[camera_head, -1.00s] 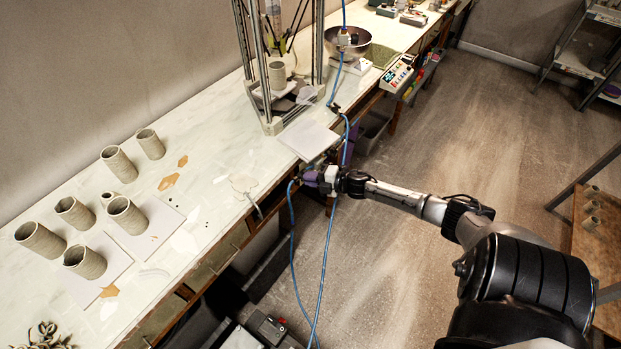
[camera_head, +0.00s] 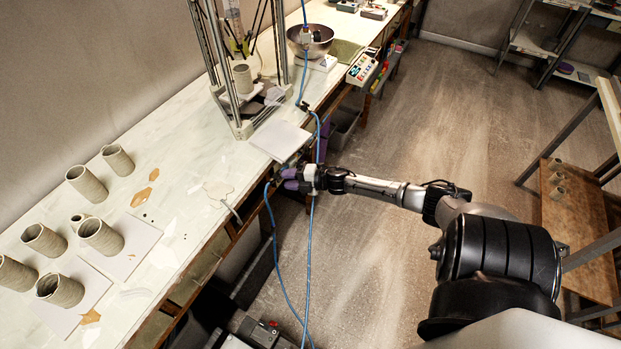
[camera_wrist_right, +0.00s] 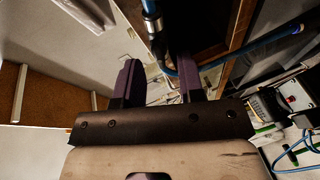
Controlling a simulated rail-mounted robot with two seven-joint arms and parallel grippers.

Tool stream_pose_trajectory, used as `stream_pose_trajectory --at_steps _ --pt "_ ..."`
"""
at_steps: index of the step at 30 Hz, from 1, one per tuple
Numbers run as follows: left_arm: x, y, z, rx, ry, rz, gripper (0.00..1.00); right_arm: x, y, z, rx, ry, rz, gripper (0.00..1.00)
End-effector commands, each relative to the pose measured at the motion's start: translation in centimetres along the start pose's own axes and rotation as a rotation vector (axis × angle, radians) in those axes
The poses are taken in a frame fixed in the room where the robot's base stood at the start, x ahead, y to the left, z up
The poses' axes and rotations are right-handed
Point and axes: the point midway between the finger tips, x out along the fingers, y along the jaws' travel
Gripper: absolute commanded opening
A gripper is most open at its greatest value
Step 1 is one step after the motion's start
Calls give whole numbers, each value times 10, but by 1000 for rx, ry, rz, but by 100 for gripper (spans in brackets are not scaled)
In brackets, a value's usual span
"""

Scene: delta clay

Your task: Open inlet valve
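My right gripper (camera_head: 290,179) is at the front edge of the workbench, beside the blue hose. In the right wrist view its two purple fingers (camera_wrist_right: 160,82) stand apart with nothing clamped between them. A metal fitting (camera_wrist_right: 152,22) on a blue hose lies ahead of the fingers, in line with the gap between them. It may be the inlet valve, but its handle cannot be made out. In the head view the gripper and bench edge hide this spot. My left gripper is not in view.
A clay printer frame (camera_head: 238,70) stands on the bench (camera_head: 170,190), with a pale board (camera_head: 281,140) at the edge. Several clay cylinders (camera_head: 100,235) stand at left. A blue hose (camera_head: 309,240) hangs close to my right gripper. The floor (camera_head: 400,110) is open.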

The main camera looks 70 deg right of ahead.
Motion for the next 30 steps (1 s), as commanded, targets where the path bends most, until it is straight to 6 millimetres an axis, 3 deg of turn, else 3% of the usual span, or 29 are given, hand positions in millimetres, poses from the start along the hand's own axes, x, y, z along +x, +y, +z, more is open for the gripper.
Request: stream_pose_trajectory --at_steps 18,30 --pt "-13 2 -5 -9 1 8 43 -104 0 0 1 -1 -2 36" --pt "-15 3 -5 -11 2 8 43 -126 1 0 -2 0 1 36"
